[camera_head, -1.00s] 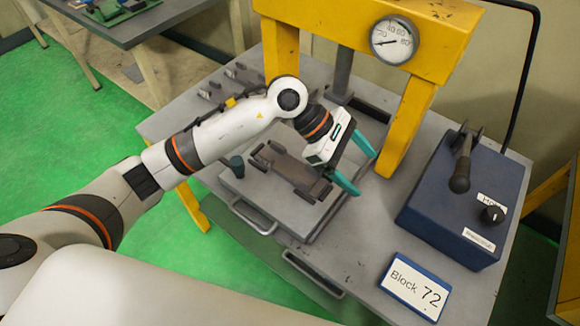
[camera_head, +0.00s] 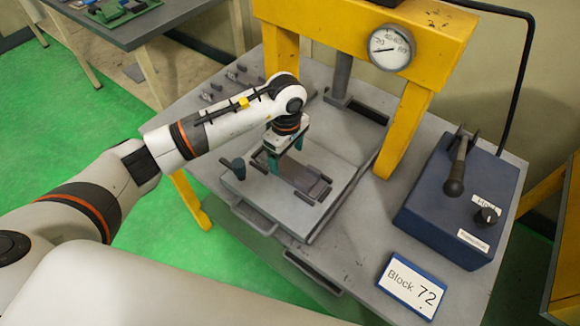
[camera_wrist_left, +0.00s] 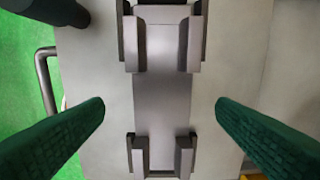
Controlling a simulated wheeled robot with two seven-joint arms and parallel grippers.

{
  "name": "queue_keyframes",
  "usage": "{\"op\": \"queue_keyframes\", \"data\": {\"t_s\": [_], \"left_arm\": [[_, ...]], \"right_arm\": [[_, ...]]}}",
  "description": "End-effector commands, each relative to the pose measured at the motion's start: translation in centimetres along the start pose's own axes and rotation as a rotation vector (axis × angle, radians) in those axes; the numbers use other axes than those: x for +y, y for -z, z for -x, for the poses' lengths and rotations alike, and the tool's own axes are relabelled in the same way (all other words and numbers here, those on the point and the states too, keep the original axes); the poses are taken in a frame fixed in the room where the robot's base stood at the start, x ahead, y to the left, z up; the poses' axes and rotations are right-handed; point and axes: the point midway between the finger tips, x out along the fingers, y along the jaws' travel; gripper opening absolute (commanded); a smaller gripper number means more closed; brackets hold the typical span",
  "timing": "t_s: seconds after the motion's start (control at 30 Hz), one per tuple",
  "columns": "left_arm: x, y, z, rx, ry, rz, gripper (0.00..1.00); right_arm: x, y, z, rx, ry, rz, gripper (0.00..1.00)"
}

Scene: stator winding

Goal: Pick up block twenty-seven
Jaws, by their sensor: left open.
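I cannot tell whether this piece is a block or a holder. In the left wrist view the piece (camera_wrist_left: 162,105) runs lengthwise between my fingers. My left gripper (camera_head: 286,155) is open, pointing down above the far end of the piece, its teal fingers on either side. Contact is not visible. My right gripper is not in view.
A yellow press frame (camera_head: 405,130) with a round gauge (camera_head: 391,47) stands behind. A blue control box (camera_head: 455,205) with a lever (camera_head: 457,165) stands at the right. A dark peg (camera_head: 237,168) rises from the plate's left corner. Small grey parts (camera_head: 212,97) lie at the back left.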

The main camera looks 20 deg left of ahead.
Motion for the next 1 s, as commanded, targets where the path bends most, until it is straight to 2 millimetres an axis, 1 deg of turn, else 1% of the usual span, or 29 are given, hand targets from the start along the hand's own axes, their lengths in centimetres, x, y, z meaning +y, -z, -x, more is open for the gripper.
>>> {"op": "queue_keyframes", "data": {"t_s": [0.03,0.13,0.2,0.3,0.4,0.57,0.67,0.9,0.97,1.0], "left_arm": [[0.1,0.3,-0.5,0.004,-0.007,0.001,0.8],[-0.1,0.6,-2.0,0.004,-0.007,0.001,0.8],[-0.1,0.6,-3.2,0.003,-0.006,0.001,0.8],[-0.2,0.5,-4.1,0.003,-0.003,0.001,0.8],[-0.2,0.5,-4.5,0.002,-0.002,0.0,0.8],[-0.2,0.5,-4.5,0.001,-0.001,-0.001,0.8],[-0.2,0.5,-4.5,0.001,-0.001,0.0,0.65],[-0.2,0.5,-4.5,0.001,-0.001,0.0,0.26],[-0.2,0.5,-4.5,0.001,-0.001,0.0,0.16],[-0.3,0.5,-4.3,0.002,0.001,0.0,0.13]], "right_arm": [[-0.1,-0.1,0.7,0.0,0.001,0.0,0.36],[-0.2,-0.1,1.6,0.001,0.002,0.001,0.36],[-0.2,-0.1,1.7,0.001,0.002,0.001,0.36],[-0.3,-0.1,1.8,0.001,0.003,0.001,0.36],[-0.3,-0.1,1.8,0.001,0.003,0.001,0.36],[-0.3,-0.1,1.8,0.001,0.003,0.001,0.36],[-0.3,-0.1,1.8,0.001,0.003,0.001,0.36],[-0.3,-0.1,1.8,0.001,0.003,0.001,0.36],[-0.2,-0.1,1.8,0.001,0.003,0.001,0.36],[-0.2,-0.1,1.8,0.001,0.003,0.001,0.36]]}}
